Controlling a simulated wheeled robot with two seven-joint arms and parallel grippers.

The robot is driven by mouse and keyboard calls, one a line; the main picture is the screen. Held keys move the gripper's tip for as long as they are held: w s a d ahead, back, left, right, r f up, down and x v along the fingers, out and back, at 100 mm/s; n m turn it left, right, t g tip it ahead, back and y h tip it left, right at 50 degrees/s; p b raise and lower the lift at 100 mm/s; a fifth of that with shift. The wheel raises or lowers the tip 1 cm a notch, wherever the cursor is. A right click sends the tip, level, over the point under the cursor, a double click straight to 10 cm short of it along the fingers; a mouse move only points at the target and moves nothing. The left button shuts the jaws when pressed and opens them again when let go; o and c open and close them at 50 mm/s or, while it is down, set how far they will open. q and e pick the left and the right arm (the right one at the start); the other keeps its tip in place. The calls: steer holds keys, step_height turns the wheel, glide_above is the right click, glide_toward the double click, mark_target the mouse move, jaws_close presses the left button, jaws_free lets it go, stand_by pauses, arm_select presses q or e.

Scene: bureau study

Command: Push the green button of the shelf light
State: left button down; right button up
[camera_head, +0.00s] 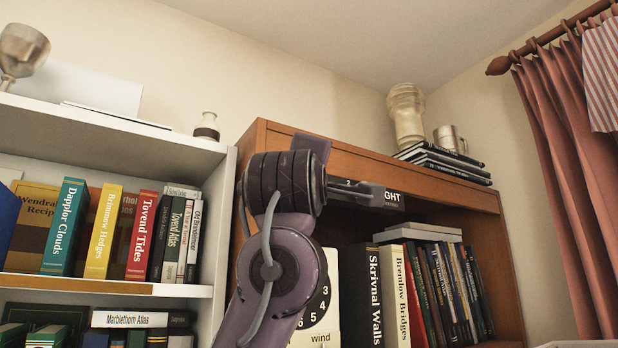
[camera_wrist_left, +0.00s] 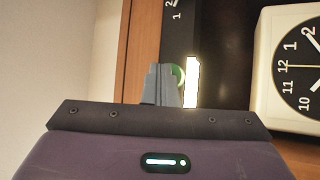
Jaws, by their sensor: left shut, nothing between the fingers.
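My left gripper (camera_head: 372,194) is shut and empty, up at the front of the wooden bookcase, just under its top board. In the left wrist view its closed fingers (camera_wrist_left: 161,84) point at the green button (camera_wrist_left: 179,74), which shows partly behind the fingertips. I cannot tell whether they touch. A bright white strip (camera_wrist_left: 191,84), lit or pale, stands right beside the button. In the head view the gripper covers the button, and only part of a black label (camera_head: 393,197) ending in "GHT" shows past the fingers. My right gripper is not in view.
The wooden bookcase (camera_head: 470,193) holds books and a clock (camera_head: 325,310), partly hidden by my arm; the clock (camera_wrist_left: 262,75) is right of the fingers in the wrist view. A vase (camera_head: 405,112) and mug (camera_head: 450,138) stand on top. A white bookshelf (camera_head: 110,130) is at left.

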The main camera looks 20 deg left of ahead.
arm_select(q)
steer(key=s+d+b, duration=0.1)
steer(key=d, duration=0.1)
steer(key=s+d+b, duration=0.1)
steer(key=s+d, duration=0.1)
steer(key=shift+s+d, duration=0.25)
stand_by(0.6)
